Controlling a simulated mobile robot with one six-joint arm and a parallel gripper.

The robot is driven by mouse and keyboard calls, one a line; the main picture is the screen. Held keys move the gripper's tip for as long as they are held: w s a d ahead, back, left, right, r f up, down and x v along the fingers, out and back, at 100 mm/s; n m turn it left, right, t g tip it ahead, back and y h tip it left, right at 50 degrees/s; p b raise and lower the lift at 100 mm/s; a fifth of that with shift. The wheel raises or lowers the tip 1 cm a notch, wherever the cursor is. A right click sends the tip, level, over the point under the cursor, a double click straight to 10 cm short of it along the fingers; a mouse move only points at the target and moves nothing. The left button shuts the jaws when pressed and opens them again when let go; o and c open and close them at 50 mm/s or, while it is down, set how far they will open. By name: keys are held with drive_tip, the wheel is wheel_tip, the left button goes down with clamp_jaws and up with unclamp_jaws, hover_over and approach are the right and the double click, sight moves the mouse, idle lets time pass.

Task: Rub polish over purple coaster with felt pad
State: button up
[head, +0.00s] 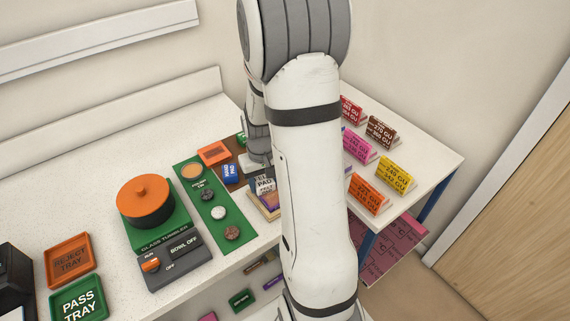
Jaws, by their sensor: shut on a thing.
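The felt pad (265,186) is a grey block with dark lettering, in the middle of the head view just left of my arm. My gripper (261,171) is shut on it from above, with the fingertips partly hidden. The purple coaster (270,201) shows as a small purple strip in front of and below the pad, on a pale wooden block or holder. My arm hides its right side. I cannot tell whether the pad touches the coaster. No polish can be made out on it.
A blue hand pad (229,174) and an orange block (215,153) stand close left of my gripper. A green strip (199,171) with several round pieces and a tumbler (146,202) lie further left. Coloured label blocks (396,177) stand on the right-hand table.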

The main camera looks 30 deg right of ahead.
sight(262, 179)
drive_tip(key=shift+w, duration=0.35)
wheel_tip(262, 179, up, 4)
drive_tip(key=shift+s+f+p, duration=0.1)
drive_tip(key=shift+f+p, duration=0.1)
drive_tip(key=shift+p, duration=0.8)
drive_tip(key=shift+w+r+p, duration=0.2)
drive_tip(key=shift+r+p, duration=0.55)
drive_tip(key=shift+r, duration=0.25)
drive_tip(key=shift+s+r+p, duration=0.1)
drive_tip(key=shift+r+p, duration=0.7)
drive_tip(key=shift+r, duration=0.5)
drive_tip(key=shift+d+f, duration=0.1)
